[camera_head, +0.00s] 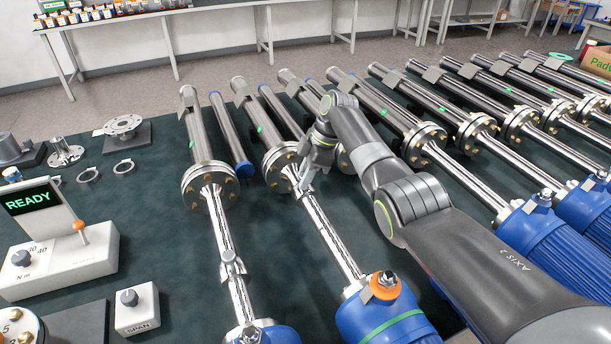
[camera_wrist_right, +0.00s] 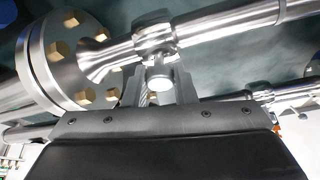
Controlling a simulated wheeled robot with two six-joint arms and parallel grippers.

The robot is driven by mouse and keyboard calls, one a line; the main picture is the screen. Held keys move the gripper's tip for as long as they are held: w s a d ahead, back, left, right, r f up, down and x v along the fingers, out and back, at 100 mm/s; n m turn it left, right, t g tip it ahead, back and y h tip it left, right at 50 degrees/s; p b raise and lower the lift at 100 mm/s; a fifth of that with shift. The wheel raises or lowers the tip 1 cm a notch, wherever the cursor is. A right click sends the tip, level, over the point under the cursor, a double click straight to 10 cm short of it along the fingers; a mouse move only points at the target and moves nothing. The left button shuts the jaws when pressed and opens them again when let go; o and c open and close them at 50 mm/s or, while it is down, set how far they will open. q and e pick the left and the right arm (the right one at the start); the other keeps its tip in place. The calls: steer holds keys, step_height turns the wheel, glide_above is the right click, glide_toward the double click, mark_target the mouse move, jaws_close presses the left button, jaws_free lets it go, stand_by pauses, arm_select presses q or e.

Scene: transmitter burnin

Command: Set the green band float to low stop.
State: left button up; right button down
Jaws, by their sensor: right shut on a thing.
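The unit with the green band (camera_head: 392,327) has a blue head at the bottom of the head view. Its bright rod (camera_head: 335,240) runs up and left to a bolted flange (camera_head: 281,163). My right gripper (camera_head: 304,187) is at the flange end of this rod. In the right wrist view the float (camera_wrist_right: 155,38) is a shiny collar around the rod, a short way from the flange (camera_wrist_right: 62,62). My right gripper (camera_wrist_right: 160,88) is shut on the small stub under the collar. In the head view the gripper mostly hides this float. My left gripper is not in view.
A neighbouring unit on the left has its float (camera_head: 232,266) partway along its rod. More blue-headed units (camera_head: 545,235) lie in a row at right. A READY device (camera_head: 60,250) and a SPAN box (camera_head: 137,308) stand at left. Dark mat (camera_head: 160,210) is bare between them.

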steer(key=c, duration=1.4)
jaws_free()
steer(key=shift+w+r, duration=0.2)
steer(key=shift+c, duration=0.2)
steer(key=shift+o, duration=1.3)
steer(key=shift+w+a+f, duration=0.1)
steer(key=shift+f, duration=0.05)
steer(key=v, duration=1.7)
steer(key=shift+b, duration=0.45)
steer(key=shift+r, duration=0.2)
